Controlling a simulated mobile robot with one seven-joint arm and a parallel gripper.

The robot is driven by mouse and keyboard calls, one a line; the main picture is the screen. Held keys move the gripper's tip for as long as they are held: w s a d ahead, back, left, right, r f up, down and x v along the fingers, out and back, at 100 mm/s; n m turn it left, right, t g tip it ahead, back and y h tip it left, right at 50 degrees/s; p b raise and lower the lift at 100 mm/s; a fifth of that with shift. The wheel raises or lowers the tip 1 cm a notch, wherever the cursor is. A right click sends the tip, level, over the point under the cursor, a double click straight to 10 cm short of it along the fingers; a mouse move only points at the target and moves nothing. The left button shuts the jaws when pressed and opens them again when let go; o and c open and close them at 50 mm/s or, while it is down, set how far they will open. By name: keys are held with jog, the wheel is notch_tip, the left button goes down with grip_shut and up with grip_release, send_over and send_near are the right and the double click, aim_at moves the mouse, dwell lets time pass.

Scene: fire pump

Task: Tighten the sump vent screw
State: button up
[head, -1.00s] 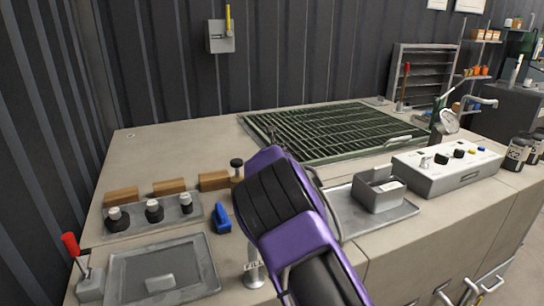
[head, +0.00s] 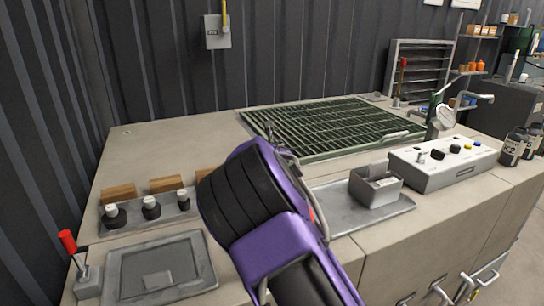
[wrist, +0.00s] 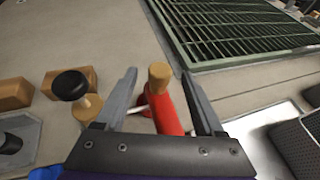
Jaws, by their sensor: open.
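My gripper (wrist: 158,85) is open in the wrist view, one grey finger on each side of a red rod-like piece (wrist: 168,112) with a tan tip. A thin pale bar shows beside the red piece. I cannot tell whether the fingers touch it. A black knob on a tan stem (wrist: 71,85) stands left of the left finger. I cannot tell for sure which part is the sump vent screw. In the head view my purple wrist covers this area; only a small red bit (head: 312,213) shows at its right edge.
A green grating (head: 335,125) lies behind. Wooden blocks (head: 118,192) and a plate with black knobs (head: 151,207) stand left. A red-handled lever (head: 68,242) is front left. A grey open box (head: 376,187) and a control panel (head: 443,167) are right. The back left bench top is clear.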

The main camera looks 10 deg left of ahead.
jog(key=v, duration=1.3)
